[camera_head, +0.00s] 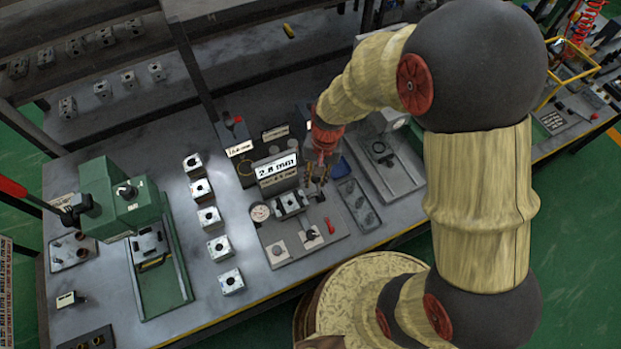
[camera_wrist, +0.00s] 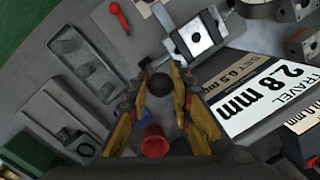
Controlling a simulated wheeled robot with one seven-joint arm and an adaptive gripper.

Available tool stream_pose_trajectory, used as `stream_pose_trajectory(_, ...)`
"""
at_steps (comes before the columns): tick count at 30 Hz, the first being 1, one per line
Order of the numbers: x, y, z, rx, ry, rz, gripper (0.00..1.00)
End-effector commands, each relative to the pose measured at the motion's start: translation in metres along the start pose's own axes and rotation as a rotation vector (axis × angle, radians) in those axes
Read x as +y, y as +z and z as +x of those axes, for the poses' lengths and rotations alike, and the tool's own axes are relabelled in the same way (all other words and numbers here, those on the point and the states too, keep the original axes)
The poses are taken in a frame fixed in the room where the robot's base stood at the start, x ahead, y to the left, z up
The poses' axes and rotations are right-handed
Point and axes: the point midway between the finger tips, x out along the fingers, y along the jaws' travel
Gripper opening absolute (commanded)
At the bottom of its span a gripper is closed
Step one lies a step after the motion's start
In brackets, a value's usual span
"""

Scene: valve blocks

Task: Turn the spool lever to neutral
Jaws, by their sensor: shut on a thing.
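My gripper (camera_wrist: 163,80) has its yellow fingers closed around the dark round knob of the spool lever (camera_wrist: 160,86) in the wrist view. The lever's shaft and pivot are mostly hidden by the fingers, so I cannot tell its exact angle. In the head view, my gripper (camera_head: 317,180) reaches down right of the sign, behind the valve block (camera_head: 290,203).
A small red-handled piece (camera_head: 329,225) and a black knob (camera_head: 312,235) are on the front of the grey plate. A tray with several pads (camera_head: 358,204) lies to the right, a round gauge (camera_head: 260,212) to the left. Several blocks and a green press (camera_head: 125,205) stand farther left.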

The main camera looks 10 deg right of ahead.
Motion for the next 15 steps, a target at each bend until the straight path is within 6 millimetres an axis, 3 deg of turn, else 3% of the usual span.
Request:
stream_pose_trajectory(6,0.013,-0.009,-0.001,-0.048,-0.078,0.002,0.00)
stream_pose_trajectory(15,0.015,-0.010,-0.003,-0.062,-0.103,-0.005,0.00)
